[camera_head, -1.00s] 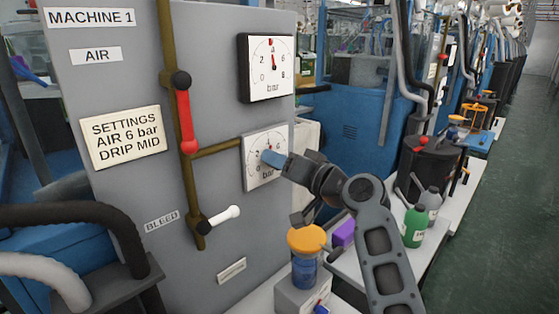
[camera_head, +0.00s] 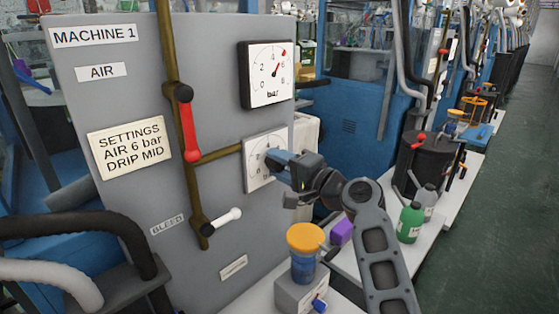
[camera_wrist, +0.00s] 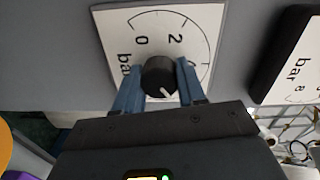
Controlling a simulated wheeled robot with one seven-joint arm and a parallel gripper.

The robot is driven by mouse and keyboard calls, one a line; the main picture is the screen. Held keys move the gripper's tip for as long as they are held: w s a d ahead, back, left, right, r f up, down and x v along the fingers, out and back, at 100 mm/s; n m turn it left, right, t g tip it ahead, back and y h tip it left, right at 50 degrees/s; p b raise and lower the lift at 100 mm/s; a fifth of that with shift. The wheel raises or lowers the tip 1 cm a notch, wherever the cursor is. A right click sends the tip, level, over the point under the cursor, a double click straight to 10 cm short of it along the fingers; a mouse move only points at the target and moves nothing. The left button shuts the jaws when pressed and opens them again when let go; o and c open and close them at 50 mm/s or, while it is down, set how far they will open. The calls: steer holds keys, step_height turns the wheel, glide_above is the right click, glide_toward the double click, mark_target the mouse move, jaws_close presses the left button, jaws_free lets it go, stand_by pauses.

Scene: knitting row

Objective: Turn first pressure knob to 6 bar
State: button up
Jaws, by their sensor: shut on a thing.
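My gripper (camera_head: 272,158) is shut on the black pressure knob (camera_wrist: 160,75), with one blue finger on each side, as the wrist view shows. The knob sits on a white square dial plate (camera_wrist: 108,32) marked 0, 2 and 4. Its white pointer line slants towards the lower right in the wrist view; the rest of the scale there is hidden by my gripper. In the head view the plate (camera_head: 254,180) is partly covered by my gripper. Above it, the bar gauge (camera_head: 258,92) has its red-tipped needle between 4 and 6.
A settings card (camera_head: 129,152) reads AIR 6 bar, DRIP MID. A red lever (camera_head: 187,125) and a white-handled bleed lever (camera_head: 227,217) are to the left. An orange-lidded jar (camera_head: 304,240) stands below my gripper. The gauge's edge (camera_wrist: 262,85) is close in the wrist view.

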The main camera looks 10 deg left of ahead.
steer(key=shift+d+m, duration=0.1)
steer(key=shift+m, duration=0.3)
steer(key=o, duration=1.1)
steer(key=shift+c, duration=0.2)
steer(key=v, duration=0.7)
steer(key=shift+s+d+b, duration=0.2)
steer(key=shift+d+b, duration=0.1)
steer(key=shift+b, duration=0.05)
steer(key=shift+f, duration=0.1)
